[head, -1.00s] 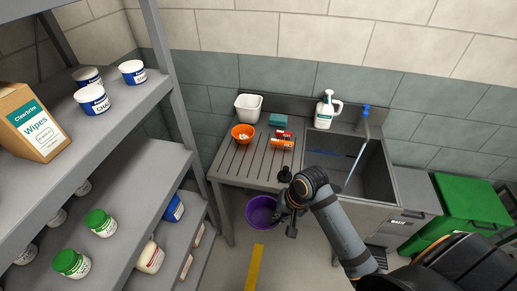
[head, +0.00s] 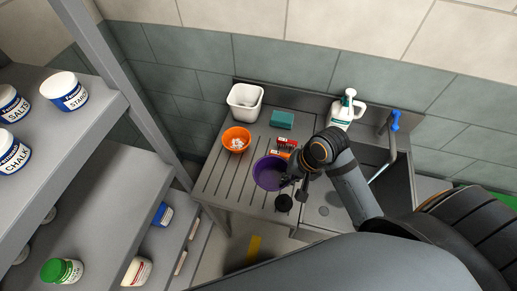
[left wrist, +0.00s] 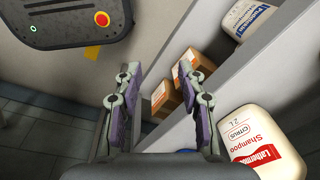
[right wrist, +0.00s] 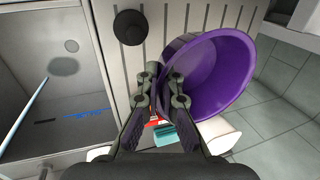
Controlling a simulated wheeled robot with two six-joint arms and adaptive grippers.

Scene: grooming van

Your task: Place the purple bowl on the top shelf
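The purple bowl (head: 264,174) is held by its rim in my right gripper (head: 291,186), in front of or over the slatted drainboard. In the right wrist view the bowl (right wrist: 222,72) is tilted, with its rim at the fingertips (right wrist: 163,78). The shelf rack stands at the left. Its highest visible shelf (head: 75,125) carries several white-and-blue tubs (head: 64,90), with bare surface towards its right edge. My left gripper (left wrist: 158,85) is open and empty beside lower shelves; it does not show in the head view.
An orange bowl (head: 236,139), a white tub (head: 245,99), a teal sponge (head: 282,119) and a pump bottle (head: 345,109) stand around the drainboard (head: 225,180). The sink has a blue-handled tap (head: 390,128). A grey rack post (head: 110,65) rises between shelves and counter. Shampoo bottles (left wrist: 262,140) stand near my left gripper.

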